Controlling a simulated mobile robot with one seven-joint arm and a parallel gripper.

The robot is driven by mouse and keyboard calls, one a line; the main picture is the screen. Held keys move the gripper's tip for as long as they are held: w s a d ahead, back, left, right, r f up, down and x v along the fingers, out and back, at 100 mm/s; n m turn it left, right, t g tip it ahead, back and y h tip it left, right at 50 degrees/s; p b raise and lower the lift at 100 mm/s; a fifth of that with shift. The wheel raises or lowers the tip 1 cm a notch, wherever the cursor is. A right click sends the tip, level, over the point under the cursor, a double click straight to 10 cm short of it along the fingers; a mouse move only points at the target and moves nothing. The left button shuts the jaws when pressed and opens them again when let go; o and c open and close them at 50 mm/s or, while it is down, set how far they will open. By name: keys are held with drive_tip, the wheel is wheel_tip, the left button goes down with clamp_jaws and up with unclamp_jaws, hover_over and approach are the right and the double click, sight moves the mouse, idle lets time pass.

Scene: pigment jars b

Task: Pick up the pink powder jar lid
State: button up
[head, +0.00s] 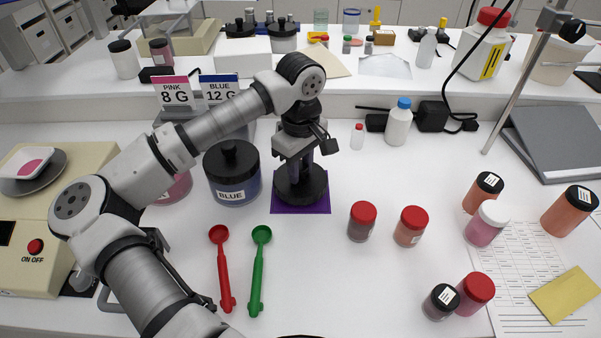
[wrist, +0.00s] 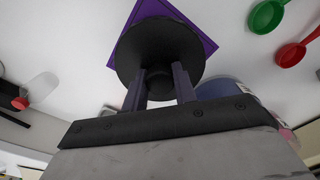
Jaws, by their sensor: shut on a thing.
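A round black jar lid (head: 300,188) is at the purple square mat (head: 318,207), right of the blue jar. My gripper (head: 302,168) points down from above, shut on the lid's centre knob. In the wrist view the lid (wrist: 150,48) lies flat beyond my fingers (wrist: 160,88), with mat corners (wrist: 205,45) showing around it. I cannot tell whether the lid touches the mat. The pink powder jar (head: 177,188) stands at the left, mostly hidden behind my arm, its top out of sight.
The blue jar (head: 231,192) with its black knobbed lid stands close left. Red (head: 222,268) and green (head: 258,270) scoops lie in front. Red-capped jars (head: 362,222) stand at right. A white bottle (head: 398,125) stands behind. The bench front centre is clear.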

sight(301, 167)
wheel_tip(301, 167, up, 19)
drive_tip(key=b, duration=0.2)
drive_tip(key=shift+f+b, duration=0.2)
drive_tip(key=shift+b, duration=0.2)
drive_tip(key=shift+s+a, duration=0.1)
drive_tip(key=shift+s, duration=0.1)
